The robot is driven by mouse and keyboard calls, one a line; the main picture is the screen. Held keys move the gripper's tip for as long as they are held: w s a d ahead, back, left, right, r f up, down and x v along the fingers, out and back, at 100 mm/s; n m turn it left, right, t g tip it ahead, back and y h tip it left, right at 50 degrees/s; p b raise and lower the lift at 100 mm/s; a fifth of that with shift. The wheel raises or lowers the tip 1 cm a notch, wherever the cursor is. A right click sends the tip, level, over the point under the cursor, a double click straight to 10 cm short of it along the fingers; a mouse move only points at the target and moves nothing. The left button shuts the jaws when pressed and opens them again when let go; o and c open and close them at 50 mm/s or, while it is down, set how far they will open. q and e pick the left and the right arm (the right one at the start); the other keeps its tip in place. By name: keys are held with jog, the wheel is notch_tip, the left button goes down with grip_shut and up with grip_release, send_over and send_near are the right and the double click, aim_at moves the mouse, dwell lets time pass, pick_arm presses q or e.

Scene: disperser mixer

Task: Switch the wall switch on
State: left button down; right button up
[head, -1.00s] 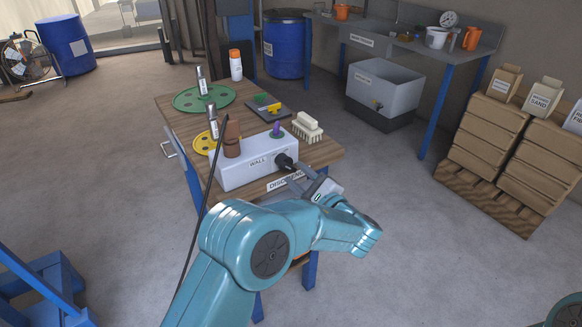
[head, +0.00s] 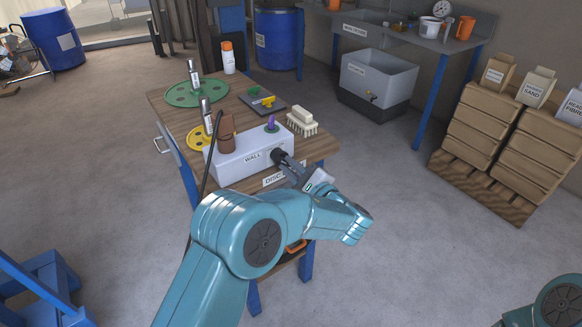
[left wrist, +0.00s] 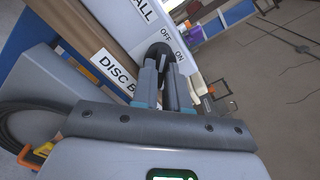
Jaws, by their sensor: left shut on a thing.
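The wall switch is a white box (head: 232,163) labelled WALL, standing at the near edge of the wooden table. Its black round knob (head: 280,157) is on the right part of the front face. In the left wrist view the knob (left wrist: 158,49) sits beside the marks OFF and ON, printed to its right. My left gripper (left wrist: 163,64) has its two fingers on either side of the knob's grip and is shut on it. The fingers hide most of the grip, so I cannot tell which mark it points to. My right gripper is out of view.
On the table (head: 170,106) behind the box stand bottles, a green disc (head: 182,97), a yellow disc (head: 196,141) and a brush (head: 302,122). A brown cylinder (head: 226,135) and a black cable adjoin the box.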

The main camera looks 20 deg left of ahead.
pick_arm(q)
jog(key=shift+m+p, duration=3.6)
jog(key=shift+m, duration=5.4)
jog(key=c, duration=1.1)
grip_release()
jog(key=shift+a, duration=0.1)
jog(key=shift+c, duration=0.2)
